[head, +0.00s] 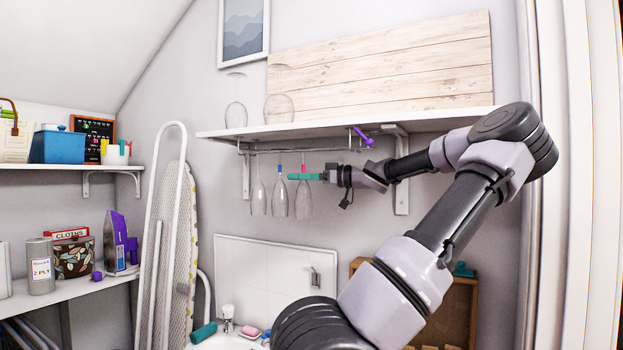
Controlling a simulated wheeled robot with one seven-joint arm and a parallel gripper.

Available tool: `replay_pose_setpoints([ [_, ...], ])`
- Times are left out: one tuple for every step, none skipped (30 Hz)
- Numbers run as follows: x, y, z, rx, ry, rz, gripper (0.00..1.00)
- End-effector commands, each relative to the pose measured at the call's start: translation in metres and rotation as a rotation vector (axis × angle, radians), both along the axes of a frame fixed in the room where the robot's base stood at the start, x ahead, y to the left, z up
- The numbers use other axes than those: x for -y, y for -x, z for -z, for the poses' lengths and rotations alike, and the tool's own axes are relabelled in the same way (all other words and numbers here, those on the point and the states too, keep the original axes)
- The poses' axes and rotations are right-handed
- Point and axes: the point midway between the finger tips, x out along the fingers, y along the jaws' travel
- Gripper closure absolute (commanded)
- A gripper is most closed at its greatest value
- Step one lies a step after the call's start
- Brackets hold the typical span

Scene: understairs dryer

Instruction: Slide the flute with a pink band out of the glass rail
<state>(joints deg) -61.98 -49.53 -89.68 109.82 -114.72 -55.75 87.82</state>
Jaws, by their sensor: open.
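Three flutes hang upside down by their feet from the glass rail (325,150) under the shelf. The flute with a pink band (303,203) is the rightmost; its band shows just above my gripper. The middle flute (280,199) has a blue band, and the left flute (258,197) shows no clear band. My gripper (297,176) comes in from the right, level, with teal fingers at the stem of the pink-banded flute, below the band. The jaws are open. The fingers overlap the stem in this view; I cannot tell whether they touch it.
The white shelf (350,122) is close above my gripper and bears upturned glasses (278,109) and a wooden board (390,65). A purple item (362,136) is at the rail's right end. A bracket (401,190) is behind my arm. An ironing board (178,240) leans at left.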

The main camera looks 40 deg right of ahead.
Motion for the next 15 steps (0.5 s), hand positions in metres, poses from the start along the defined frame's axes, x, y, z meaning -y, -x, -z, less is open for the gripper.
replay_pose_setpoints([
  [-0.004,-0.005,0.0,0.0,0.0,-0.002,0.48],
  [-0.005,-0.008,0.0,0.0,0.0,-0.002,0.48],
  [-0.007,-0.01,0.0,0.0,0.0,-0.002,0.48],
  [-0.009,-0.012,0.0,0.0,0.0,-0.001,0.48],
  [-0.01,-0.014,0.0,-0.001,-0.001,-0.001,0.48],
  [-0.01,-0.015,0.0,0.0,0.0,-0.001,0.48],
  [-0.011,-0.016,0.0,0.0,0.0,-0.001,0.48],
  [-0.011,-0.016,0.0,0.0,0.0,0.0,0.48],
  [-0.011,-0.016,0.0,0.0,0.0,0.0,0.48],
  [-0.011,-0.017,0.0,0.0,0.0,0.0,0.48],
  [-0.011,-0.017,0.0,0.0,0.0,0.0,0.48],
  [-0.011,-0.016,0.0,0.0,0.0,0.0,0.48],
  [-0.011,-0.016,0.0,0.0,0.0,0.0,0.48],
  [-0.011,-0.016,0.0,0.0,0.0,0.0,0.48],
  [-0.011,-0.016,0.0,0.0,0.0,0.0,0.52],
])
